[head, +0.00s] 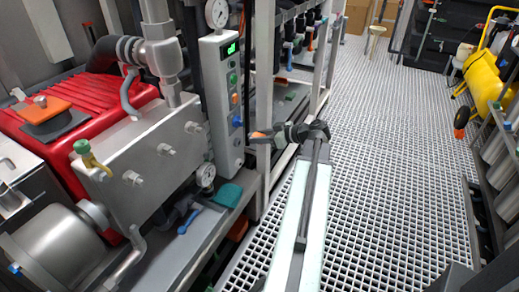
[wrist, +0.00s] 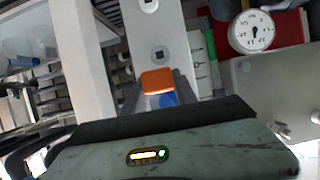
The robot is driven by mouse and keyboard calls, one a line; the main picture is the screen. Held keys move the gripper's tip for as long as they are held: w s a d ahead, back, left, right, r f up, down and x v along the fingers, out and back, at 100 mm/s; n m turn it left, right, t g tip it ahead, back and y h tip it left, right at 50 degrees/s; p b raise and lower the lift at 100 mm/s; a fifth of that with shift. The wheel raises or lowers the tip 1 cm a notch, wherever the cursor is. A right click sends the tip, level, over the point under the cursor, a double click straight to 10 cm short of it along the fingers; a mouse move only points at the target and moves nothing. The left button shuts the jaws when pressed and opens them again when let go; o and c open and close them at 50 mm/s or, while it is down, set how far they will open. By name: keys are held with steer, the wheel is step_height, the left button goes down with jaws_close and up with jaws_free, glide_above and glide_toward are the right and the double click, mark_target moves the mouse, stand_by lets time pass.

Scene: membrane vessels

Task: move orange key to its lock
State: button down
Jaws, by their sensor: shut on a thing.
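My gripper (head: 262,138) reaches left from the end of my arm, beside the lower right edge of the grey control panel (head: 209,82). It is shut on the orange key (head: 258,135), which shows as a small orange tip pointing to the panel. In the wrist view the orange key (wrist: 157,80) sits between the two fingertips (wrist: 160,92), with a blue round part (wrist: 168,100) just below it. On the panel's side face an orange part (head: 234,98) sits above a blue one (head: 236,121); I cannot tell which part is the lock.
A white upright post (head: 264,60) stands close behind my gripper. A red ribbed machine (head: 70,110) and a steel plate with bolts (head: 150,150) are on the left. The grated floor (head: 390,160) to the right is clear.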

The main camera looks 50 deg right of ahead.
steer(key=b, duration=0.5)
glide_toward(239, 144)
step_height(239, 144, down, 3)
steer(key=s, duration=0.1)
steer(key=shift+d+r+p, duration=0.15)
steer(key=shift+d+p, duration=0.05)
steer(key=shift+p, duration=0.3)
steer(key=shift+w+a, duration=0.2)
steer(key=shift+w, duration=0.7)
steer(key=shift+w+a, duration=0.2)
steer(key=shift+w, duration=0.75)
steer(key=shift+w+a, duration=0.25)
steer(key=shift+w, duration=0.65)
steer(key=shift+w+a, duration=0.15)
steer(key=shift+w, duration=0.4)
steer(key=c, duration=0.9)
jaws_free()
